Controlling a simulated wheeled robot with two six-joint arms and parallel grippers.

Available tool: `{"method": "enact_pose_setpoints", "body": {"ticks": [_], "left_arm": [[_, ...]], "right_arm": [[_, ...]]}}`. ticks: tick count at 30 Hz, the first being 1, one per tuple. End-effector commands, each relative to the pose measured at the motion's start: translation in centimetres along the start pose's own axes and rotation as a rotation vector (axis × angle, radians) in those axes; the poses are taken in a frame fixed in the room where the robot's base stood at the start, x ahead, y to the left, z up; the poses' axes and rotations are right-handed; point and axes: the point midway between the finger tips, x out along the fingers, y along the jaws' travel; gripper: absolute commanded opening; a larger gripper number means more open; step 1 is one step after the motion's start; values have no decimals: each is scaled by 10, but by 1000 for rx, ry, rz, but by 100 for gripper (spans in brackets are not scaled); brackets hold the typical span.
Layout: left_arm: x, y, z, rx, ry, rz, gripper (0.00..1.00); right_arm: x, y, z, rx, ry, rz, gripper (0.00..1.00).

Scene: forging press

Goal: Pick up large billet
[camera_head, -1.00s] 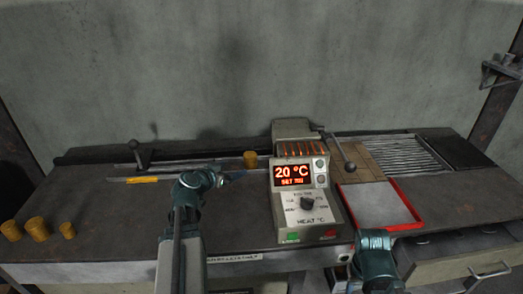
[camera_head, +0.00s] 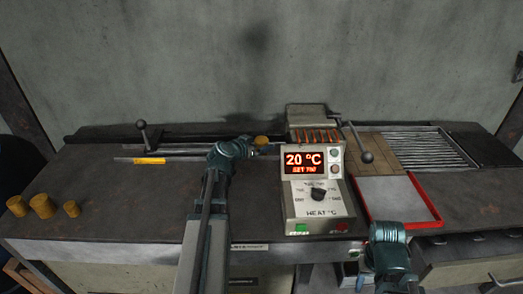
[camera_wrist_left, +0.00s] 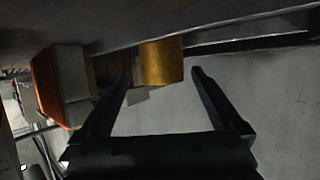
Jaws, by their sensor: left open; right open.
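A golden cylindrical billet (camera_head: 262,140) stands at the back of the bench, left of the heater. My left gripper (camera_head: 250,151) is beside it, with its fingertips close to it. In the left wrist view, the billet (camera_wrist_left: 161,62) lies between and just beyond the two spread fingertips of my open left gripper (camera_wrist_left: 161,76). I cannot tell whether they touch. Three more billets stand at the front left: a larger middle one (camera_head: 42,206), one on its left (camera_head: 17,206) and one on its right (camera_head: 72,209). My right wrist shows at the lower right; its fingers are hidden.
The heater (camera_head: 318,195) reads 20 °C and stands just right of my left gripper. A lever (camera_head: 365,157) and a red-rimmed tray (camera_head: 436,213) are further right. The left bench top is mostly clear.

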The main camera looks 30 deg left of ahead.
Motion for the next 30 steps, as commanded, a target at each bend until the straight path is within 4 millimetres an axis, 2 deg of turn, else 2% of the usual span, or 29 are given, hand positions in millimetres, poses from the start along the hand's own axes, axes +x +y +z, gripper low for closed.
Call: {"method": "enact_pose_setpoints", "body": {"ticks": [10, 18, 21, 27, 28, 30], "left_arm": [[10, -1, -1, 1, 0, 1, 100], [48, -5, -3, 1, 0, 1, 100], [57, -4, -3, 1, 0, 1, 100], [56, -4, -4, 0, 0, 0, 100], [56, -4, -4, 0, 0, 0, 98], [56, -4, -4, 0, 0, 0, 86]], "right_arm": [[3, 0, 0, 0, 0, 0, 50], [16, -2, -1, 0, 0, 0, 50], [18, -2, -1, 0, 0, 0, 50], [17, -2, -1, 0, 0, 0, 50], [17, -2, -1, 0, 0, 0, 50], [17, -2, -1, 0, 0, 0, 50]]}}
